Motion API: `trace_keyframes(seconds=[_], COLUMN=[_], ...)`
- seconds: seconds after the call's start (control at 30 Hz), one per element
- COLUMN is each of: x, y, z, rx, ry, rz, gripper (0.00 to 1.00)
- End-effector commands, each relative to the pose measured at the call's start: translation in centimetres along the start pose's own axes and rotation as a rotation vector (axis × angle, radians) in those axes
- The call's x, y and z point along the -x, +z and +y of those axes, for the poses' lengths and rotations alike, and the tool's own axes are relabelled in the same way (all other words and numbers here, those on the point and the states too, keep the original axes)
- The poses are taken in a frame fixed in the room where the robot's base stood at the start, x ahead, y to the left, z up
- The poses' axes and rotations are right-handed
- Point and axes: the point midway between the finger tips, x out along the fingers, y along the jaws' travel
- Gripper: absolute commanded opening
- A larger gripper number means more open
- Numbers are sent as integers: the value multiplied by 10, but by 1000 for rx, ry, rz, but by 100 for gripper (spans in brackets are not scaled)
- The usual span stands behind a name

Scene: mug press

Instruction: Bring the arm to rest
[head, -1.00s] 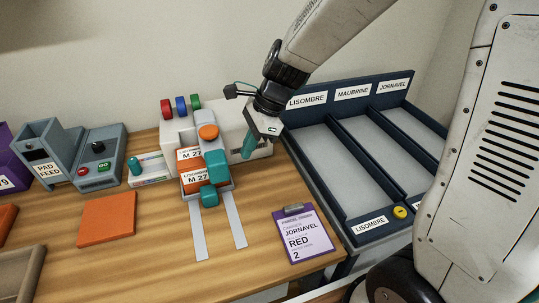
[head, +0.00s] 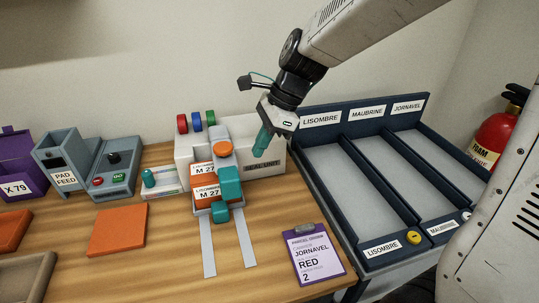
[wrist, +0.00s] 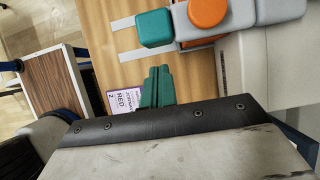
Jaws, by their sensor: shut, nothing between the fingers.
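My gripper (head: 262,143) has teal fingers, which are shut with nothing between them. In the head view it hangs in front of the upper right part of the white seal unit (head: 265,167), clear of the table. The unit holds orange pieces labelled M 27 (head: 207,193), with an orange button (head: 222,149) and teal blocks (head: 230,183) in front. In the wrist view the shut fingers (wrist: 158,86) point toward the table, with the orange button (wrist: 207,12) and a teal block (wrist: 155,27) above them in the picture.
A navy rack (head: 385,250) with lanes labelled Lisombre, Maubrine and Jornavel stands right. A purple order card (head: 312,255) lies near the table's right edge. An orange pad (head: 117,231), the pad feed (head: 65,160) and a purple bin (head: 17,165) are left. A red extinguisher (head: 495,135) stands far right.

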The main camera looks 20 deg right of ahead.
Motion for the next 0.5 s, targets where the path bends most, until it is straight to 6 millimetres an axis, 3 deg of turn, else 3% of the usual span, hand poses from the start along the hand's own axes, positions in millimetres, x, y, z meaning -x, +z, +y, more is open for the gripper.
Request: trace_keyframes(seconds=[0.17, 0.27, 0.37, 0.5], x=[0, -1, -4, 13], y=[0, -3, -13, -30], z=[0, 5, 23, 62], rx=[38, 155, 353, 702], ry=[2, 24, 80, 149], rz=[0, 9, 35, 82], gripper=[0, 0, 0, 0])
